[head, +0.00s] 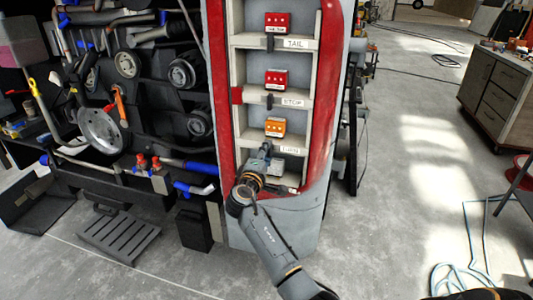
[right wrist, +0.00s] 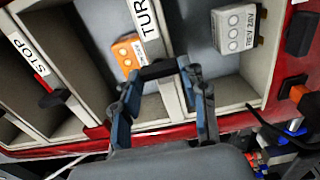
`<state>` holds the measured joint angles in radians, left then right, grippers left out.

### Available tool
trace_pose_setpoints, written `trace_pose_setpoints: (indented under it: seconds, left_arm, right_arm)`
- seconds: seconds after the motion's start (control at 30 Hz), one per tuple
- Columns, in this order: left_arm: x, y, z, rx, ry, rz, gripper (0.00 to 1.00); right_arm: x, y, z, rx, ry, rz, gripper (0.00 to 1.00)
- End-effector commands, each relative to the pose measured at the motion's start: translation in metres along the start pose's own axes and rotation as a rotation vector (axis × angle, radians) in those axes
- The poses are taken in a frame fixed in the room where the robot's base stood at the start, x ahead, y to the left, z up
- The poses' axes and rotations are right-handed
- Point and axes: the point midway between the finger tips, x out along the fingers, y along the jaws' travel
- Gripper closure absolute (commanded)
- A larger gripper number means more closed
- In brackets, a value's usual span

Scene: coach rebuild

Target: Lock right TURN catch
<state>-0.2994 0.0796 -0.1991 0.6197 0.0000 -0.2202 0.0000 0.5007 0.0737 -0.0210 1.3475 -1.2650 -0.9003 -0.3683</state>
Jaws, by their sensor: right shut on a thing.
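The TURN catch (right wrist: 158,70) is a short dark bar on the ledge beside the TURN label. In the right wrist view it lies across the ledge, between my fingertips. My right gripper (head: 265,152) is shut on it, seen in the right wrist view (right wrist: 163,76) with one finger on each side. The orange TURN module (head: 275,127) sits in the bay above that ledge in the head view, and also shows in the right wrist view (right wrist: 126,54). In the head view my gripper hides most of the catch. My left gripper is not in view.
Red modules sit in the TAIL bay (head: 277,22) and STOP bay (head: 275,80), with dark catches (head: 269,100) on their ledges. A white REV module (right wrist: 236,28) is beyond the TURN ledge. Engine parts (head: 125,65) crowd the left; the floor (head: 400,180) right of the cabinet is open.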

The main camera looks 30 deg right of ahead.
Motion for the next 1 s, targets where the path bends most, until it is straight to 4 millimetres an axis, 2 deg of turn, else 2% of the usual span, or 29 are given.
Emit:
trace_pose_setpoints:
  seconds: [0.33,0.37,0.47,0.8,0.87,1.0]
  left_arm:
    - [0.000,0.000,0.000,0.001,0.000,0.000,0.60]
    - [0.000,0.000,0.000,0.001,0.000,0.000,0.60]
    - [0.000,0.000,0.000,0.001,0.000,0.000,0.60]
    - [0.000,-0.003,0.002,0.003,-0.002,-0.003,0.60]
    - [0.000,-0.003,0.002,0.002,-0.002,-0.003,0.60]
    - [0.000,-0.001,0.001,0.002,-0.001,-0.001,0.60]
  right_arm:
    - [0.000,0.002,0.000,-0.005,0.002,0.005,0.88]
    - [0.000,0.002,0.000,-0.005,0.002,0.004,0.53]
    - [0.000,0.002,0.000,-0.005,0.001,0.004,0.34]
    - [-0.002,0.000,0.000,-0.004,0.001,0.001,0.34]
    - [-0.006,-0.001,0.000,-0.004,0.001,0.001,0.34]
    - [-0.028,-0.001,-0.001,-0.002,0.003,-0.001,0.34]
